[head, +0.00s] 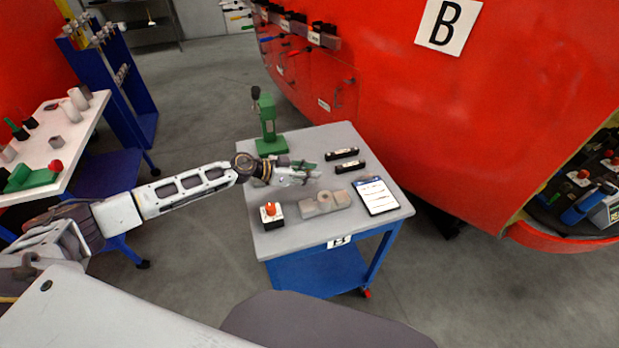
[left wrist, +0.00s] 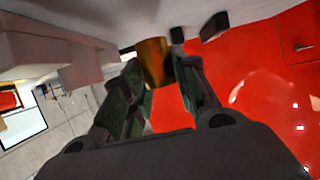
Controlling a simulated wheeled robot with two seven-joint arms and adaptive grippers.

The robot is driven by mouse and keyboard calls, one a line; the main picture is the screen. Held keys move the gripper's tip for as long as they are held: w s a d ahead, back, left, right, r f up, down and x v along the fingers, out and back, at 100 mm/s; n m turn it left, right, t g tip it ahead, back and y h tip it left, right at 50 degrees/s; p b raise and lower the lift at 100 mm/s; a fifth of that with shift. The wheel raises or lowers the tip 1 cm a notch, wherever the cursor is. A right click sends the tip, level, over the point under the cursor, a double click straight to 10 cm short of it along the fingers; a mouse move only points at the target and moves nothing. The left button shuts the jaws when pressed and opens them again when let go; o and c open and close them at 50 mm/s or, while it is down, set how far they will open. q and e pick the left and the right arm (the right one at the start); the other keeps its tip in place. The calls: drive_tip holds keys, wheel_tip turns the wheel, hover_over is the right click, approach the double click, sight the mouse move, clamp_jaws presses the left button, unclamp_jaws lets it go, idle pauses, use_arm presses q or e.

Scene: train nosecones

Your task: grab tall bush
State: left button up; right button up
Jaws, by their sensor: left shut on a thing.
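The tall bush (left wrist: 153,64) is a brass-coloured cylinder between the two fingers of my left gripper in the left wrist view. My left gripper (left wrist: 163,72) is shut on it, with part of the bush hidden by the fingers. In the head view my left gripper (head: 306,172) is over the middle of the grey-topped cart (head: 285,236); the bush cannot be made out there. My right gripper is not in view.
On the cart are a green press (head: 268,128), two black bars (head: 342,154), a beige block fixture (head: 325,203), a red-button box (head: 271,215) and a tablet (head: 376,196). A large red nosecone (head: 480,110) stands close behind. A white side table (head: 60,140) is at left.

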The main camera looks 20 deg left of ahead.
use_arm(q)
wheel_tip(320, 180, up, 7)
drive_tip(key=p, duration=0.1)
drive_tip(key=shift+f, duration=0.2)
